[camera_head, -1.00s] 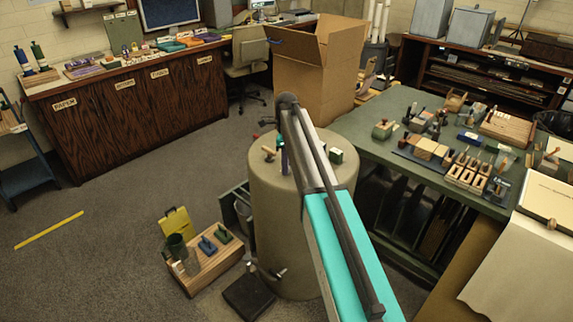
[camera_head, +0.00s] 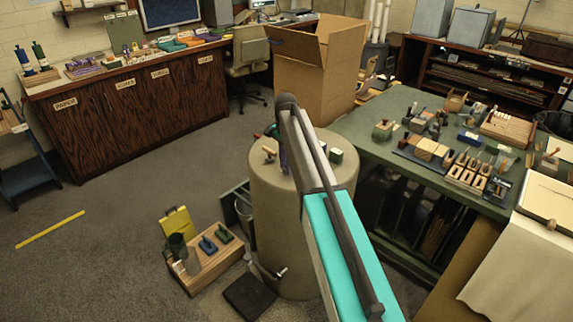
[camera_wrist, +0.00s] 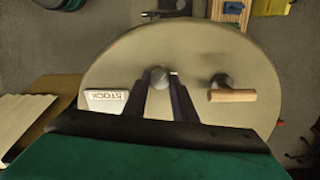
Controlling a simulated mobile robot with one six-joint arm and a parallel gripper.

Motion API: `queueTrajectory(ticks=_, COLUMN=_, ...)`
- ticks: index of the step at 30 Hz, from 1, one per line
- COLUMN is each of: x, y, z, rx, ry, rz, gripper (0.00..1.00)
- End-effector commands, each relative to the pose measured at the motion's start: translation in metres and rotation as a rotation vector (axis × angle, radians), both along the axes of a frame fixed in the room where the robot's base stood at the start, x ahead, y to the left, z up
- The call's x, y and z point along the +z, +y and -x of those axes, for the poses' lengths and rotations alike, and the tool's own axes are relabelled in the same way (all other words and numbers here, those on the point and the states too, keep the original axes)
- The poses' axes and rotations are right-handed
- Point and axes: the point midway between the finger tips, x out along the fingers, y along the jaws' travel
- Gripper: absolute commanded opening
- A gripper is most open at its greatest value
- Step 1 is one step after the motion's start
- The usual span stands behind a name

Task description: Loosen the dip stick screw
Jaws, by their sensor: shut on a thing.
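The dip stick screw appears to be the round grey knob (camera_wrist: 158,77) on top of the beige drum (camera_wrist: 110,65), seen in the wrist view with a small pale mark at its right side. The two dark fingers of my gripper (camera_wrist: 159,88) reach up to either side of it and are shut on it. In the head view the drum (camera_head: 290,235) stands upright in the middle. There my arm passes over its top, and my gripper (camera_head: 281,158) is mostly hidden, as is the knob.
On the drum top, a wooden-handled fitting (camera_wrist: 232,96) stands right of my gripper and a block labelled STOCK (camera_wrist: 104,99) left, in the wrist view. A green table (camera_head: 380,160) with tools stands close right. A wooden caddy (camera_head: 212,266) sits on the floor at left.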

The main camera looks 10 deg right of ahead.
Motion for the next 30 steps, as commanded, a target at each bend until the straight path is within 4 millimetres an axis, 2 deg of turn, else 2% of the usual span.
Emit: queueTrajectory(ticks=30, x=0.0009, y=0.0025, z=-0.0008, rx=0.937, ry=-0.002, rz=-0.001, gripper=0.02)
